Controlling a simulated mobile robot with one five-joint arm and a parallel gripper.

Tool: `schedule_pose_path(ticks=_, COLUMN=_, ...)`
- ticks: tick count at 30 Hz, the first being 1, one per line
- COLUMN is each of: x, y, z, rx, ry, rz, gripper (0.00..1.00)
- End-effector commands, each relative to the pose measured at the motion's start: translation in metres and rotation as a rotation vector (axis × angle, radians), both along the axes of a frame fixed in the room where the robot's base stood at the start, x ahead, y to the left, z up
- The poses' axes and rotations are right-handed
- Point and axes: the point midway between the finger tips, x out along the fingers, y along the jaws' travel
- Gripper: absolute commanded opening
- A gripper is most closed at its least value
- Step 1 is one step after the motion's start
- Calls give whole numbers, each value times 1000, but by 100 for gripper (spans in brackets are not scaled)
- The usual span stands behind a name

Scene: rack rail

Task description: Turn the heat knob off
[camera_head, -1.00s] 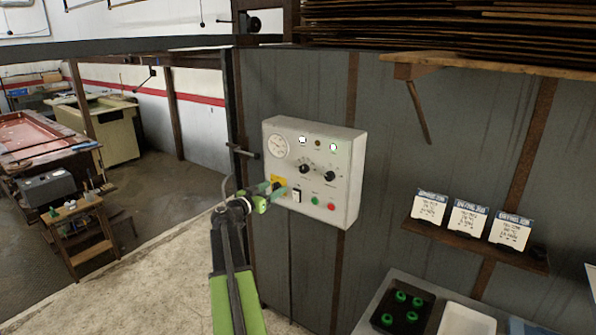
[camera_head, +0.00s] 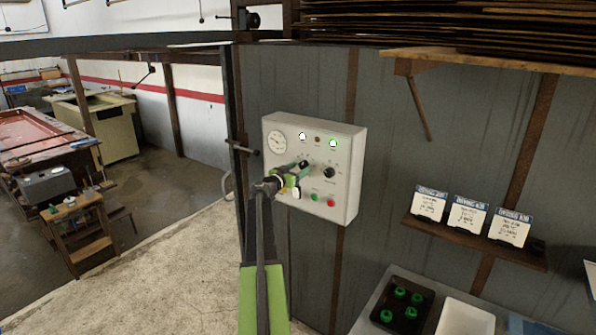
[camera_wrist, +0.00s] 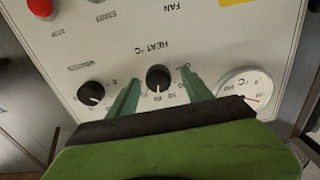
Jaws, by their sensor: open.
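The heat knob (camera_wrist: 158,78) is a round black knob on the pale control panel (camera_head: 350,150). The upside-down label "HEAT °C" is beside it in the wrist view. A pale mark on the knob points toward the bottom of that view, away from the partly covered "OFF" lettering. My gripper (camera_wrist: 160,75) is open, with one green finger on each side of the knob. Gaps show between fingers and knob, so it does not look gripped. In the head view the gripper (camera_head: 296,173) is at the panel, just below and left of the heat knob (camera_head: 304,163).
A second black knob (camera_wrist: 91,93) is close outside the left finger, and a dial gauge (camera_wrist: 245,88) is outside the right one. A red button (camera_head: 331,202) is lower on the panel. A shelf with cards (camera_head: 470,240) and a black tray (camera_head: 385,315) are to the right.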

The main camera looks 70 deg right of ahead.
Motion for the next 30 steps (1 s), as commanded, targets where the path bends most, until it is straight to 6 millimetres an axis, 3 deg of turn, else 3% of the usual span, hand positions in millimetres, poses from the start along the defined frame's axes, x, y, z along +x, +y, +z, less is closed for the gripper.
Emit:
schedule_pose_path(ticks=10, x=-1, y=-4, z=0, rx=0, ry=0, rz=0, gripper=57)
schedule_pose_path(ticks=23, x=1, y=-4, z=0, rx=0, ry=0, rz=3, gripper=1)
schedule_pose_path(ticks=24, x=1, y=-4, z=0, rx=0, ry=0, rz=3, gripper=0)
schedule_pose_path(ticks=25, x=0, y=14, z=0, rx=0, ry=0, rz=5, gripper=0)
schedule_pose_path(ticks=30, x=4, y=-1, z=0, rx=4, ry=14, rz=6, gripper=0)
